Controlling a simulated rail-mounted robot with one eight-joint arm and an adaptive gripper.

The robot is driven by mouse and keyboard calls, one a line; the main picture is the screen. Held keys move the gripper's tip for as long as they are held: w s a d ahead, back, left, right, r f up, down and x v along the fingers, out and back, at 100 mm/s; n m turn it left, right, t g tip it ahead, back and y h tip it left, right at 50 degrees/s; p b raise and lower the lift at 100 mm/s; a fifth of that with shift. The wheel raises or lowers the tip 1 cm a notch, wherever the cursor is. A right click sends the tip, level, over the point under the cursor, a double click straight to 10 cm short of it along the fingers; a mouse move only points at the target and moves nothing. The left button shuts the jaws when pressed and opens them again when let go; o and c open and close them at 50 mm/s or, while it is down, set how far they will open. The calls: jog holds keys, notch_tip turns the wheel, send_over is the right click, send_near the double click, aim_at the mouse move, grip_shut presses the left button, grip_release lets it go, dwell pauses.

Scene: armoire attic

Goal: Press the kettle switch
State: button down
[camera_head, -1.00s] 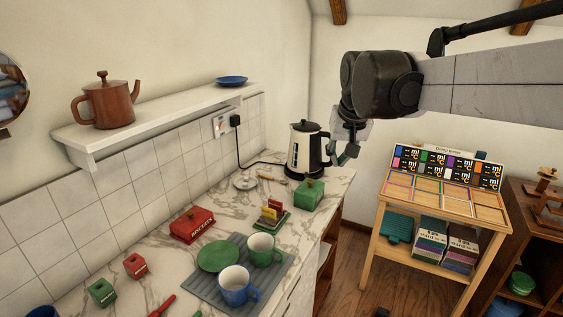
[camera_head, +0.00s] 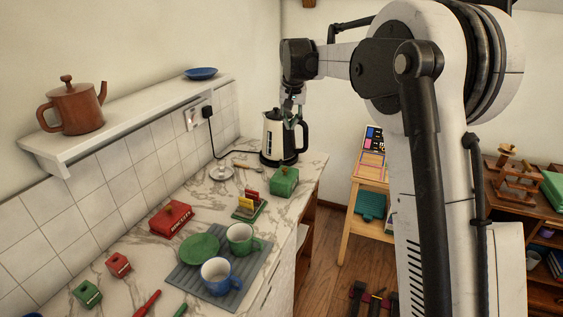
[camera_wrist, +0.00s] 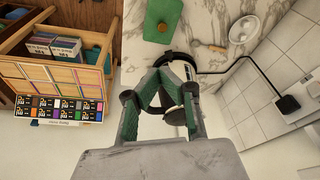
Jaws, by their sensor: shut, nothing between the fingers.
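The kettle (camera_head: 273,137), cream with a black base, lid and handle, stands upright at the far end of the marble counter. My gripper (camera_head: 290,110) is at the kettle's top, by the lid and handle, and overlaps them in the head view; I cannot tell whether it touches. In the wrist view my gripper (camera_wrist: 168,76) has its green fingers drawn together with nothing held. The kettle (camera_wrist: 174,100) shows partly between and behind the fingers there. The kettle switch cannot be made out in either view.
A black cord runs from the kettle to a wall plug (camera_head: 207,112). A shelf (camera_head: 140,112) holds a brown teapot (camera_head: 73,107). A wooden stand (camera_head: 369,190) is on the right.

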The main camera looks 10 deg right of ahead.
jog(key=shift+m+g, duration=0.5)
jog(key=shift+g, duration=0.4)
jog(key=w+f+p, duration=0.1)
jog(key=w+f, duration=0.3)
jog(key=f, duration=0.1)
jog(key=w+f+p, duration=0.2)
jog(key=w+f, duration=0.3)
jog(key=w+f+p, duration=0.1)
jog(key=w+f, duration=0.3)
jog(key=f, duration=0.1)
jog(key=shift+w+a+f, duration=0.1)
jog(key=shift+w+f, duration=0.05)
jog(key=shift+w, duration=0.1)
jog(key=shift+w+f+b, duration=0.15)
jog(key=shift+f+b, duration=0.2)
jog(key=shift+f, duration=1.4)
jog(key=shift+w+f+b, duration=0.15)
jog(key=shift+f+b, duration=0.15)
jog(key=shift+f, duration=1.45)
jog(key=shift+f, duration=0.1)
